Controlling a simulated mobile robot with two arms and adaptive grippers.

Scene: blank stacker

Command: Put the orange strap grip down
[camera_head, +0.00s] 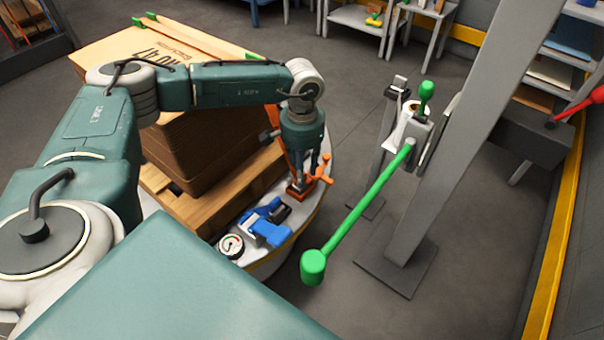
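The orange strap grip (320,175) is upright, low at the edge of a round pale platform (318,205). Its orange base is at or just above the surface; I cannot tell if it touches. An orange part also shows higher, left of the wrist. My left gripper (302,168) points down from the bent green arm and is at the strap grip, its fingers close around the orange body. The fingertips are small and partly hidden by the orange parts. My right gripper is not in view.
A blue tool (266,223) and a round dial gauge (231,246) lie on the platform in front. Brown stacked blanks (215,145) stand on a wooden pallet (240,193) to the left. A green lever (360,205) on a grey post reaches near the platform's right side.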

